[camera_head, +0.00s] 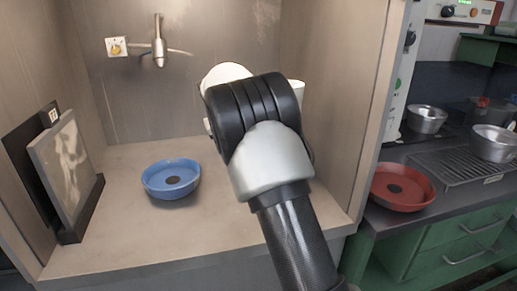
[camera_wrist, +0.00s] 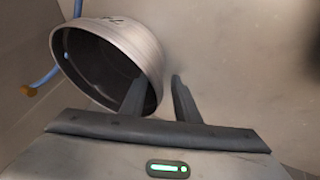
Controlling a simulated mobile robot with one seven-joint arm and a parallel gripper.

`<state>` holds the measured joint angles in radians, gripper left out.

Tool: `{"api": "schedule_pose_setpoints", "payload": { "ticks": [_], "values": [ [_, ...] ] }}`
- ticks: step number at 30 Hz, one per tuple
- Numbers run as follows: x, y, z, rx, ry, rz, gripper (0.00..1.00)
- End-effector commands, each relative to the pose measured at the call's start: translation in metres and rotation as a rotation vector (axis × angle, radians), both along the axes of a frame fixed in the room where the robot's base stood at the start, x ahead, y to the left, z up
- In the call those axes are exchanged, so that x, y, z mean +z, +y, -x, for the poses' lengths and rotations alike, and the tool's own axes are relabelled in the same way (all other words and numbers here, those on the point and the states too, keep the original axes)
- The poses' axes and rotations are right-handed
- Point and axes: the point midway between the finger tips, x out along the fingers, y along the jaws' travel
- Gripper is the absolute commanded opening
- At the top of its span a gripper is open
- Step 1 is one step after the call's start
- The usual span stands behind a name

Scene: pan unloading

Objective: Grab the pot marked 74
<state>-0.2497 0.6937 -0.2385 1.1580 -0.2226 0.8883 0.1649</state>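In the wrist view a grey metal pot (camera_wrist: 135,38) lies with its dark open mouth facing the lower left. A small dark mark shows on its upper outer wall, too small to read as 74. My gripper (camera_wrist: 156,88) is open, its two fingers apart at the pot's lower right. The left finger overlaps the pot's mouth and the right finger is outside its wall. A gap shows between the right finger and the wall, and I cannot tell whether the left finger touches the pot. In the head view my arm hides the fingers and I cannot make out this pot.
A blue pan (camera_head: 171,179) sits on the booth floor, left of my arm. Framed panels (camera_head: 66,172) lean at the left wall. A tap (camera_head: 159,42) is on the back wall. Right of the partition are a red pan (camera_head: 402,187) and metal pots (camera_head: 426,120).

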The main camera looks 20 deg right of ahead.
Motion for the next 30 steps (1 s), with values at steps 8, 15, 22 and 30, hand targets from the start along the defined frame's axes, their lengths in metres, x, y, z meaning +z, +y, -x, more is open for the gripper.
{"api": "schedule_pose_setpoints", "payload": {
  "ticks": [8, 15, 22, 30],
  "values": [
    [0.001, 0.001, 0.000, 0.001, -0.001, -0.001, 0.00],
    [0.002, 0.000, 0.000, 0.001, -0.003, 0.000, 0.00],
    [0.009, 0.000, 0.000, 0.001, -0.004, 0.000, 0.00],
    [0.061, 0.001, -0.001, 0.002, -0.007, -0.001, 0.00]
  ]
}}
